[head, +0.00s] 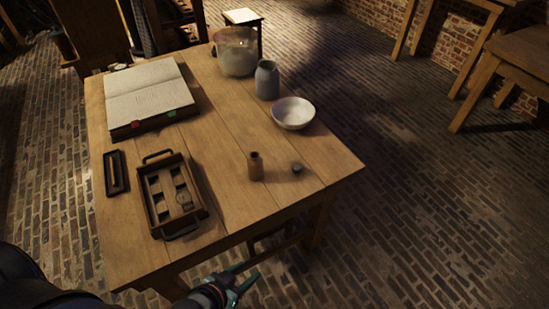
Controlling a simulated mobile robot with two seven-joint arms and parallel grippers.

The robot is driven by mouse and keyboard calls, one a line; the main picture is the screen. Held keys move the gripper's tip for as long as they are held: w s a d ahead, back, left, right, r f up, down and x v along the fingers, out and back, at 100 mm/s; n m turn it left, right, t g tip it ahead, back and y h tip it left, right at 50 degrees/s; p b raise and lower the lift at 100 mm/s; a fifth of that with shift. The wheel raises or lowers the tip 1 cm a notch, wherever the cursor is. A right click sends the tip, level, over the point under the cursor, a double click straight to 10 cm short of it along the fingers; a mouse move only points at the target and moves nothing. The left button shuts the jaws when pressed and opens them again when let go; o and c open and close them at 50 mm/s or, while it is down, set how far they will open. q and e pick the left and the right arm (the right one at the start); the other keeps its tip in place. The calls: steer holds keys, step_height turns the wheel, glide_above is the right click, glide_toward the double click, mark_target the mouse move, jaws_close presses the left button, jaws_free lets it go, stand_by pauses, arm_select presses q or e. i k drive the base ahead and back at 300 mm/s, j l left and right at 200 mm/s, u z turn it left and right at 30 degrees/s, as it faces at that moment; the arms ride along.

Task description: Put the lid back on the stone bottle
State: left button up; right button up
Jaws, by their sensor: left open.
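A small brown bottle (256,167), which looks like the stone bottle, stands upright near the front right of the wooden table (225,185). Its dark mouth shows no lid. A small dark round piece (297,168), which looks like the lid, lies on the table just to the right of the bottle, apart from it. My left gripper (240,277) is open and empty at the bottom of the head view, in front of the table's near edge. My right gripper is not in view.
An open book (148,94), a handled tray (172,196) and a small dark frame (116,173) lie left. The tabletop around the bottle is clear.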

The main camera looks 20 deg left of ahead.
mark_target(255, 162)
steer(key=i+l+u, duration=0.15)
steer(key=u, duration=0.25)
steer(key=i+l+u, duration=0.2)
steer(key=u, duration=0.2)
steer(key=i+l+u, duration=0.15)
steer(key=l+u, duration=0.25)
steer(key=i+l+u, duration=0.1)
steer(key=u, duration=0.3)
